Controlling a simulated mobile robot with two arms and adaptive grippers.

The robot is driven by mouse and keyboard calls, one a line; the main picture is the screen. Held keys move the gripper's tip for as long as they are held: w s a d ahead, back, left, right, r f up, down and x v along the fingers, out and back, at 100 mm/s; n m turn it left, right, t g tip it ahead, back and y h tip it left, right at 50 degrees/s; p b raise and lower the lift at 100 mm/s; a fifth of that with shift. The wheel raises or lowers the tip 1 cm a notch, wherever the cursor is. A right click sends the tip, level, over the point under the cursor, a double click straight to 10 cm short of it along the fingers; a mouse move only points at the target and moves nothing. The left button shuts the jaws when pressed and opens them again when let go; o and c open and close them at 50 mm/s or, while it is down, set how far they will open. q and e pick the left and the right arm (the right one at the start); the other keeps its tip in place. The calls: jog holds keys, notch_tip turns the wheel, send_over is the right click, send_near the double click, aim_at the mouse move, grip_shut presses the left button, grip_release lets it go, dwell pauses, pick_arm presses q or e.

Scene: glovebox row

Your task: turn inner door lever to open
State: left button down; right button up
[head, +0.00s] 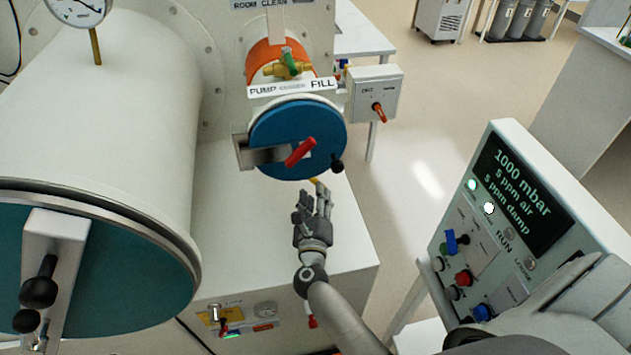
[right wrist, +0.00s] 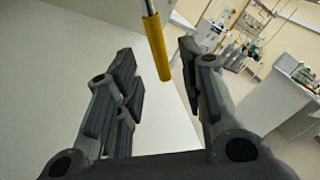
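The small antechamber has a round blue door (head: 275,130) with a red lever (head: 300,152) slanting across it and a black knob (head: 337,163) at its lower right rim. A yellow-gripped lever (head: 317,182) shows just below this door, mostly hidden by my right gripper (head: 314,198). In the right wrist view the lever's yellow grip (right wrist: 157,48) on a thin metal rod comes down between the fingers of my right gripper (right wrist: 157,83). The fingers are apart and not closed on it. I cannot tell which lever is the inner door's.
A large white chamber (head: 110,110) with a teal door (head: 130,285) and black-knobbed handle stands at left. A small switch box (head: 375,95) with an orange knob is beside the antechamber. A control panel (head: 500,220) reads 1000 mbar at right. Floor is clear between.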

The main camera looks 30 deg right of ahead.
jog(key=x, duration=0.5)
jog(key=shift+w+d+b, duration=0.2)
jog(key=shift+w+b, duration=0.15)
grip_shut()
